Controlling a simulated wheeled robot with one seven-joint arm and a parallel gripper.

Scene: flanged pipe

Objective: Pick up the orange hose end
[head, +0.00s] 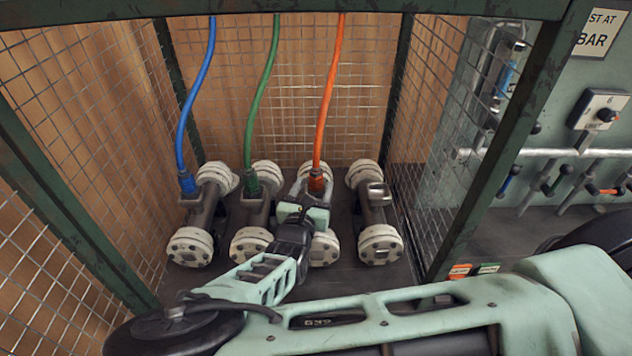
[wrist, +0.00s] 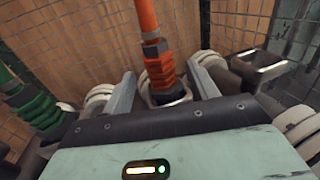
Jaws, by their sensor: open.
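The orange hose (head: 328,105) hangs down inside the mesh cage, and its orange hose end (head: 317,181) stands upright on the third flanged pipe from the left. In the wrist view the orange hose end (wrist: 160,70) rises between the two fingers of my gripper (wrist: 163,90), with a metal collar at its foot. My gripper (head: 304,212) is open and low at the hose end, one finger on each side. I cannot tell whether either finger touches it. My gripper and wrist hide much of the third pipe.
A blue hose (head: 182,125) and a green hose (head: 262,90) run to the first and second pipes. The fourth pipe (head: 378,215) has a bare metal fitting. Green cage posts (head: 510,140) and mesh walls flank my arm. Valve levers (head: 560,180) are outside, right.

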